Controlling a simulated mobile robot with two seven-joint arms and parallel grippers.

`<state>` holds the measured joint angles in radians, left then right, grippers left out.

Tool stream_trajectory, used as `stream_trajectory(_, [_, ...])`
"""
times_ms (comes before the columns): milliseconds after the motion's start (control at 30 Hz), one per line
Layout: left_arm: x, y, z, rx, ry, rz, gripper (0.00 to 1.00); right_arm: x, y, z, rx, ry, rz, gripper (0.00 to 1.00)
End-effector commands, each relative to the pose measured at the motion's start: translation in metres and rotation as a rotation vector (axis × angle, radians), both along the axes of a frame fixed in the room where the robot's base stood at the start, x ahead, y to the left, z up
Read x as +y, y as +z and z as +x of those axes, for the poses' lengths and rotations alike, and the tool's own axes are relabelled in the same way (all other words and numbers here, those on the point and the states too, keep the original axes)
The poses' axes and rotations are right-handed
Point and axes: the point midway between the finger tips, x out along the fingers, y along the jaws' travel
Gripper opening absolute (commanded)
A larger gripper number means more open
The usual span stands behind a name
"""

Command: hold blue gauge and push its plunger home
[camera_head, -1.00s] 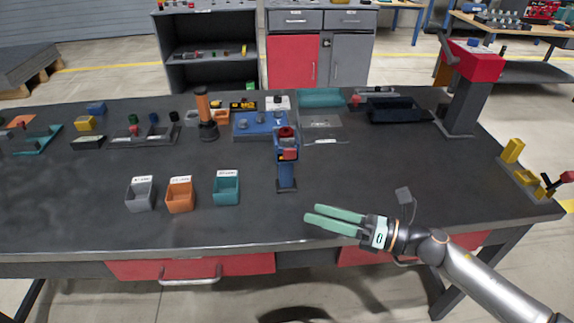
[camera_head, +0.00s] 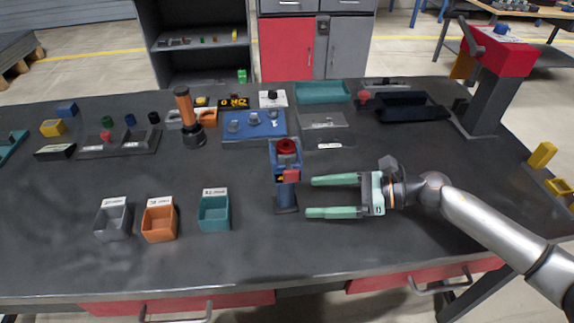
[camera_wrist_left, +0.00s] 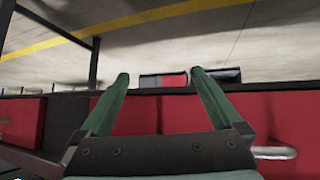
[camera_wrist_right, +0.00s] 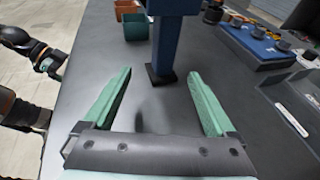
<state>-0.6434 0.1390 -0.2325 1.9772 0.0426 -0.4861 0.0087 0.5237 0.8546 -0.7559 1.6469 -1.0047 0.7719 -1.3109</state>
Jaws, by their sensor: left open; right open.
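The blue gauge (camera_head: 285,187) stands upright on the table, with a red round cap (camera_head: 286,146) on top and a small red part on its front. My right gripper (camera_head: 309,197) is open and empty, just to the right of the gauge's lower column, its fingers pointing at it. In the right wrist view the blue column (camera_wrist_right: 174,45) rises just past the open fingertips (camera_wrist_right: 160,73), apart from them; its top is cut off. My left gripper (camera_wrist_left: 159,75) is open and empty in the left wrist view, facing red drawer fronts; the head view does not show it.
Grey, orange (camera_head: 159,222) and teal bins (camera_head: 214,212) stand left of the gauge. A blue block with knobs (camera_head: 253,125) and an orange-handled tool (camera_head: 188,115) are behind. A red-topped press (camera_head: 485,90) stands at back right. The table front (camera_head: 290,260) is clear.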

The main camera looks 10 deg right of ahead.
Motion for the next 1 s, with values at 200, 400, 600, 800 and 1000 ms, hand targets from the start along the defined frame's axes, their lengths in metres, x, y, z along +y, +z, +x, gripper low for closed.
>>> stream_trajectory(200, [0.003,0.002,-0.001,0.001,0.006,0.003,1.0,0.032,-0.009,0.009,0.0,0.002,0.003,0.91])
stream_trajectory(400, [-0.001,-0.003,0.0,0.0,0.0,-0.001,1.0,0.052,-0.018,0.016,-0.001,0.0,0.002,0.91])
stream_trajectory(600, [-0.002,-0.004,-0.001,0.004,-0.003,-0.003,1.0,0.062,-0.02,0.019,-0.001,-0.001,0.001,0.91])
stream_trajectory(800, [-0.003,-0.004,-0.001,0.007,-0.005,-0.004,1.0,0.063,-0.02,0.02,0.0,-0.001,0.001,0.91])
stream_trajectory(1000, [-0.003,-0.003,0.0,0.006,-0.005,-0.004,1.0,0.063,-0.02,0.02,0.0,-0.001,0.001,0.81])
